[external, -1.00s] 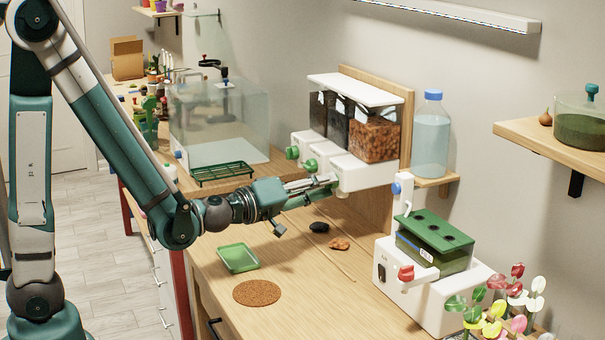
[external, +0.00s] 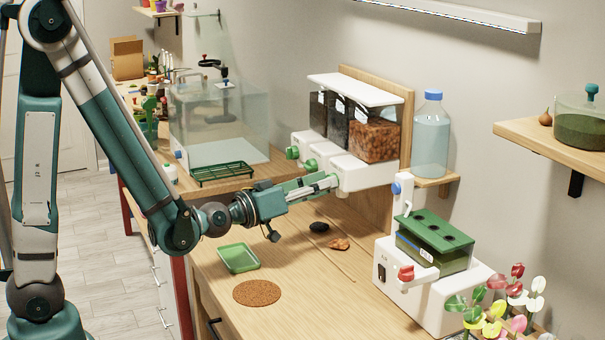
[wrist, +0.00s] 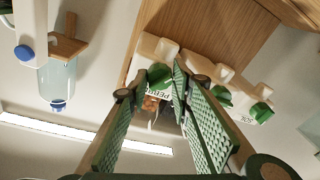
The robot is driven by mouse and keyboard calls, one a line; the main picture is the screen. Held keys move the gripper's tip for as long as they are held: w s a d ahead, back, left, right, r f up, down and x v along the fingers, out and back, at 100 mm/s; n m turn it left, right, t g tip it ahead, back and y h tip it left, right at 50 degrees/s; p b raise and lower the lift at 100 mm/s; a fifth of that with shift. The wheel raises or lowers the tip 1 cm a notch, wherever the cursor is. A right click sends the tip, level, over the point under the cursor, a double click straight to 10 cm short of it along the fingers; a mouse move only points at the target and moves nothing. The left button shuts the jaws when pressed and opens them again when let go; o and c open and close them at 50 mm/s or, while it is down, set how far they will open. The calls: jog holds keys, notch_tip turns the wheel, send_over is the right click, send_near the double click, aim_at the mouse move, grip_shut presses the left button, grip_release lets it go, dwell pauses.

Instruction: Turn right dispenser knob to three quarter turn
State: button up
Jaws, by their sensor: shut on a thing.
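The dispenser (external: 368,176) stands against a wooden back panel, with a white front and three clear bins of dark and orange-brown material. My gripper (external: 328,182) reaches its right-hand outlet from the left. In the wrist view, my gripper (wrist: 160,84) has its green padded fingers on either side of the right green knob (wrist: 158,73) and is shut on it. The fingers hide that knob in the external view. The middle knob (external: 310,165) and left knob (external: 292,153) are free. The wrist view shows the dispenser rolled over, with these two knobs to the right.
A green tray (external: 238,259), a round cork mat (external: 257,293), a dark stone (external: 319,227) and brown pieces (external: 340,244) lie on the bench below. A water bottle (external: 431,135) and white planter machine (external: 420,300) stand to the right.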

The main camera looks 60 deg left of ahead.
dwell(0.3)
jog(key=o, duration=0.9)
jog(key=shift+s+d+f, duration=0.15)
jog(key=shift+s+d, duration=0.05)
jog(key=shift+s, duration=1.8)
jog(key=shift+s+d+f, duration=0.1)
jog(key=shift+s+d, duration=0.15)
jog(key=shift+s, duration=1.7)
jog(key=shift+s+d+f, duration=0.15)
jog(key=shift+s+d, duration=0.05)
jog(key=shift+s, duration=1.8)
